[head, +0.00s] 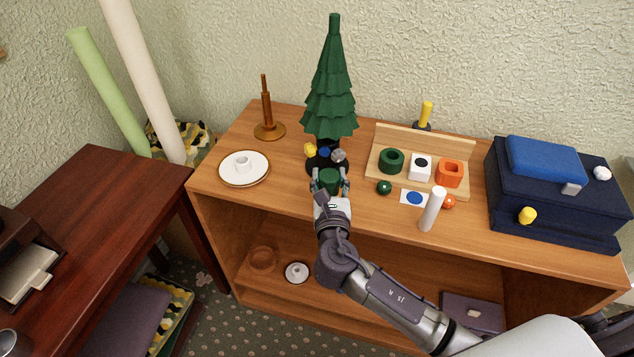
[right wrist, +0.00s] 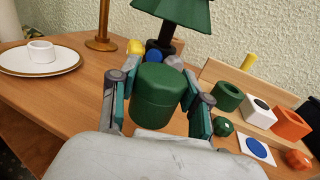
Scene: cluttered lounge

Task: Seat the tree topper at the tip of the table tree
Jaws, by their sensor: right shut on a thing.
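The green table tree (head: 330,90) stands upright on a black base near the wall; its blunt tip (head: 334,20) is bare. Its lower tier and dark trunk show in the right wrist view (right wrist: 172,14). My right gripper (head: 329,184) is in front of the tree's base, low over the shelf top. It is shut on a dark green cylinder (right wrist: 158,95), upright between the fingers. No other thing looks clearly like a topper; I cannot tell for sure that this cylinder is it. Whether it touches the wood is unclear. My left gripper is out of view.
Yellow, blue and grey knobs (head: 310,149) sit around the tree base. A plate with a white ring (head: 243,181) and a brown peg stand (head: 267,127) are left. A wooden rack (head: 408,181) with blocks, a white cylinder (head: 432,209) and a navy box (head: 560,215) are right.

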